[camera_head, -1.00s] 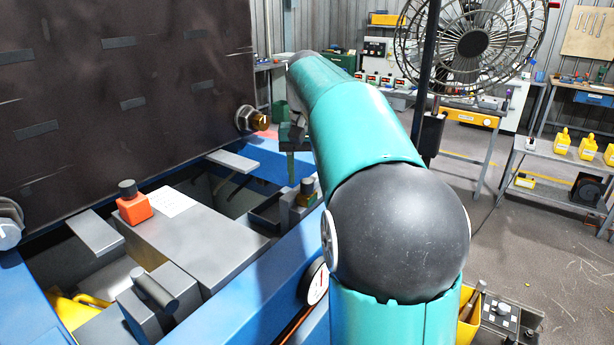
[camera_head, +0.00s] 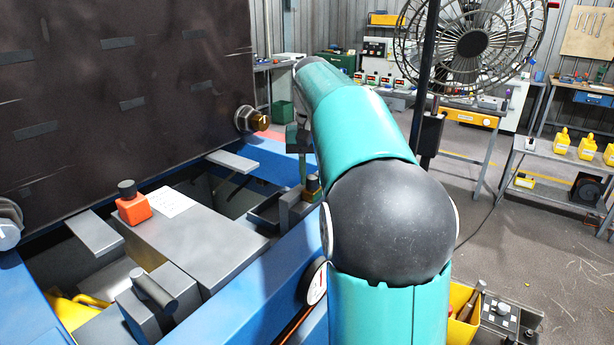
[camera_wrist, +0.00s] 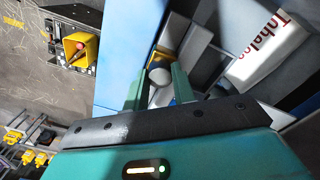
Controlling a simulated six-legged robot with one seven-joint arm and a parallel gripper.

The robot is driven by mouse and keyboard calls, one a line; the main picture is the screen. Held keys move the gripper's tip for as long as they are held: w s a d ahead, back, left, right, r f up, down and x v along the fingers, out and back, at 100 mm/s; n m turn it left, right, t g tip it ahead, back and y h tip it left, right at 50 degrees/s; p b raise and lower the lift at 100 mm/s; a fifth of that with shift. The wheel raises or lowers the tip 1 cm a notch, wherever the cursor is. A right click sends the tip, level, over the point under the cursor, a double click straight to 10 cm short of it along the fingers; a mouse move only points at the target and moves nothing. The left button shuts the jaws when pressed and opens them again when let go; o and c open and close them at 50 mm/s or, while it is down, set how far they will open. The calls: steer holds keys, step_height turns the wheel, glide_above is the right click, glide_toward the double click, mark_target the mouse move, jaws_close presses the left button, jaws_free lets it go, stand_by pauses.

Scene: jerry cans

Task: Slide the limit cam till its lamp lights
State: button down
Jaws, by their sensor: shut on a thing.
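A small brass-yellow block with a dark round knob, which looks like the limit cam (camera_head: 313,189), sits on a grey rail on the blue frame. In the wrist view its grey knob and yellow body (camera_wrist: 159,73) show between my fingers. My gripper (camera_head: 303,180) points down at it from above, partly hidden by my arm in the head view. In the wrist view my gripper (camera_wrist: 158,88) has its two green fingers on either side of the knob, shut on it. I cannot make out a lit lamp.
An orange block with a black knob (camera_head: 133,205) stands on a grey cover (camera_head: 190,240). A big dark panel (camera_head: 120,90) rises behind at left, with a brass-tipped bolt (camera_head: 257,121). A dial gauge (camera_head: 315,282) is on the frame's near side. Yellow cans (camera_head: 562,142) stand far right.

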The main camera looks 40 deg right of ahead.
steer(key=d, duration=0.2)
steer(key=w+d, duration=0.1)
steer(key=d, duration=0.1)
steer(key=shift+w, duration=0.2)
steer(key=shift+a+r, duration=0.1)
steer(key=c, duration=1.1)
jaws_free()
steer(key=shift+c, duration=0.2)
step_height(320, 180, up, 12)
steer(key=shift+s, duration=0.15)
